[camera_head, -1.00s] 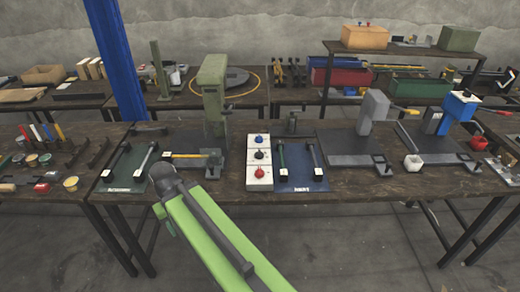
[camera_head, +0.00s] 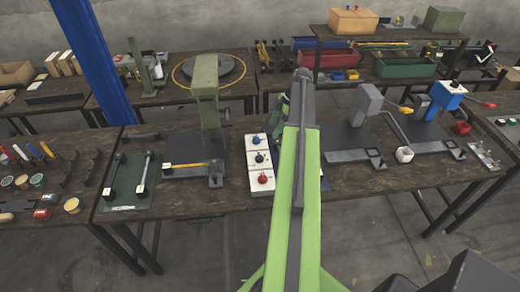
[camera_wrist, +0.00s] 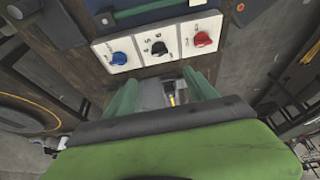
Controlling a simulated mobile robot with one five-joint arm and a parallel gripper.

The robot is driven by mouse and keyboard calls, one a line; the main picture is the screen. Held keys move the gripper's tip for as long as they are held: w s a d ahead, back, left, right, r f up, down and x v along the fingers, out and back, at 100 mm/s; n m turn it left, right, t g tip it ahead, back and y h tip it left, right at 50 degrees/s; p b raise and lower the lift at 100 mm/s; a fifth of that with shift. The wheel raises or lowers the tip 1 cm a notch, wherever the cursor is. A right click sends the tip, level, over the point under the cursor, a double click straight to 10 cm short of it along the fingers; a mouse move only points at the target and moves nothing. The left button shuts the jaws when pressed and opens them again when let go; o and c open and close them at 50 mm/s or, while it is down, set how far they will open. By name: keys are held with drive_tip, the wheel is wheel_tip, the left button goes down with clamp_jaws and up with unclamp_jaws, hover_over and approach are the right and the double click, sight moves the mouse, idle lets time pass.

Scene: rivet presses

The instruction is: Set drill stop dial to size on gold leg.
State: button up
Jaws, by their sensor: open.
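A white panel of three dials stands on the middle bench: a blue knob (camera_head: 256,139), a black knob (camera_head: 259,157) and a red knob (camera_head: 263,178). In the wrist view the blue (camera_wrist: 119,58), black (camera_wrist: 159,47) and red (camera_wrist: 202,39) knobs lie in a row beyond my gripper (camera_wrist: 163,84). Its green fingers are apart, with no dial between them. In the head view my arm hides most of the gripper, right of the dials. A yellow bar (camera_head: 193,164) lies at the green press's base, left of the dials. I cannot tell which part is the gold leg.
The green press (camera_head: 207,95) stands left of the dials. A grey press (camera_head: 365,104) and a blue press (camera_head: 447,98) stand to the right. A blue column (camera_head: 88,60) rises at the left. My arm covers most of the dark mat right of the dials.

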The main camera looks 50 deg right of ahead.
sight(260, 156)
drive_tip(key=b+x, duration=1)
drive_tip(key=x, duration=0.1)
drive_tip(key=b+x, duration=0.5)
drive_tip(key=shift+s+d+f, duration=0.15)
drive_tip(key=shift+d+f, duration=0.1)
drive_tip(key=shift+f, duration=0.25)
drive_tip(key=shift+a+f+b, duration=0.2)
drive_tip(key=shift+f+b, duration=0.15)
drive_tip(key=shift+b, duration=0.2)
drive_tip(key=shift+r, duration=0.1)
drive_tip(key=c, duration=1.3)
drive_tip(key=shift+c, duration=0.4)
